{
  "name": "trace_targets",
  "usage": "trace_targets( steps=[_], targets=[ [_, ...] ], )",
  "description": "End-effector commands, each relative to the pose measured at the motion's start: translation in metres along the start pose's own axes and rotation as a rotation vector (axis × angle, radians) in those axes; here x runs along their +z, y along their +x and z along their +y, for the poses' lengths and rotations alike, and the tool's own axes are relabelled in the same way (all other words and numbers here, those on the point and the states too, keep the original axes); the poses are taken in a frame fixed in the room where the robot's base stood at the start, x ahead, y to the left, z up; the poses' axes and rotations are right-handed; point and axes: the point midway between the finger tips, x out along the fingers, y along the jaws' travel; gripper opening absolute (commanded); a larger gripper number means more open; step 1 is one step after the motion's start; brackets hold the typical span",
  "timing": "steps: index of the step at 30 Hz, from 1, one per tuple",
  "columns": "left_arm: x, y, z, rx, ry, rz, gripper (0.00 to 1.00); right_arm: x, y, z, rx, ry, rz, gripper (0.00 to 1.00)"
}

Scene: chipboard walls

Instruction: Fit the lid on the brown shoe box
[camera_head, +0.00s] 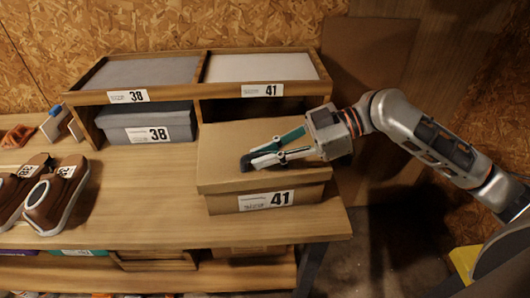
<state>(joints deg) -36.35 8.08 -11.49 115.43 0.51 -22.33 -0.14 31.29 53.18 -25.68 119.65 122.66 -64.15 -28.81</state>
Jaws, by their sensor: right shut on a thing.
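The brown shoe box (225,205) stands on the wooden bench at the right, with a "SIZE 41" label on its front. The brown lid (225,135) lies over the top of the box and covers its opening. Its left edge sticks out a little past the box's side. I cannot tell whether it is fully seated. My right gripper (262,153) reaches in from the right over the lid and is shut on it, its fingers pointing left. The contact is partly hidden by the fingers. My left gripper is not in view.
Behind stands a wooden shelf (203,83) with slots labelled 38 and 41. A grey box (150,125) marked 38 sits in its left slot. Brown shoes (58,196) stand at the left. The bench (140,205) between shoes and brown box is clear.

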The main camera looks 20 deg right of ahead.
Motion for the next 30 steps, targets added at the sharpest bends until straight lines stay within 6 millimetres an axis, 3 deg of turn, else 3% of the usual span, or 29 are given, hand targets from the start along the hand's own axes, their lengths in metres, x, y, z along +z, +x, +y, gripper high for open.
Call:
trace_targets(
  steps=[20,21,23,30],
  targets=[
    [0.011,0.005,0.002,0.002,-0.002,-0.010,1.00,0.015,0.006,-0.001,0.000,0.001,0.000,0.00],
    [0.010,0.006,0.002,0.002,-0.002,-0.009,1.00,0.015,0.006,-0.001,0.000,0.000,0.000,0.14],
    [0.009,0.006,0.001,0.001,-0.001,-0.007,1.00,0.014,0.006,-0.001,0.000,0.000,0.000,0.30],
    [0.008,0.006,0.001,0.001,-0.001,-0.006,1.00,0.014,0.006,-0.001,0.000,0.000,0.000,0.31]
  ],
)
